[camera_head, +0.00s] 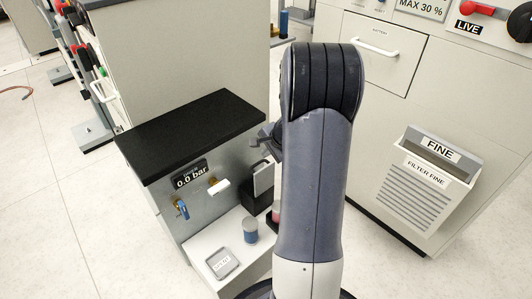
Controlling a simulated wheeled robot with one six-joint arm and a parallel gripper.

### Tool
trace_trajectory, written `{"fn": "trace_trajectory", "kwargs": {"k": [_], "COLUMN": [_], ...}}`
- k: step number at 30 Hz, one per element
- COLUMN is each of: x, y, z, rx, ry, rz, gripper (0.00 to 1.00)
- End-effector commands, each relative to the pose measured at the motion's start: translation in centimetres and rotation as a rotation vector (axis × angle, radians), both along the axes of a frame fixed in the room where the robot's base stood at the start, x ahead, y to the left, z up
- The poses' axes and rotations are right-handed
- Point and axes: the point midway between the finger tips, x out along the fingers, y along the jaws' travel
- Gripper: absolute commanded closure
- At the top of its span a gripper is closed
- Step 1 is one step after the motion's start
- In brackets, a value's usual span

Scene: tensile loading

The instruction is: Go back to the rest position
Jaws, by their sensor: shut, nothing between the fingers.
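My arm stands upright in the middle of the head view and hides much of what is behind it. A dark part of my gripper (262,138) shows just left of the arm, above the small white ledge and in front of the grey cabinet. The gripper is shut and empty. The rest of it is hidden behind my arm.
A grey cabinet with a black top (190,132) and a 0.0 bar display (189,175) stands left. On the white ledge are a blue-grey cylinder (250,230) and a small square tray (222,264).

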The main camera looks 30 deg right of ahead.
Motion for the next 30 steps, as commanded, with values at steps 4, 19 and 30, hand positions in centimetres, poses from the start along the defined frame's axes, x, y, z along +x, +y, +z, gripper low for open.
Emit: {"fn": "trace_trajectory", "kwargs": {"k": [4,19,30], "x": [-0.1,-0.1,0.1], "y": [0.0,0.0,-0.1], "z": [1.2,0.6,-3.0], "rx": [0.000,0.001,0.001], "ry": [0.000,0.001,0.002], "rz": [0.000,0.001,-0.002], "gripper": [1.00,1.00,1.00]}}
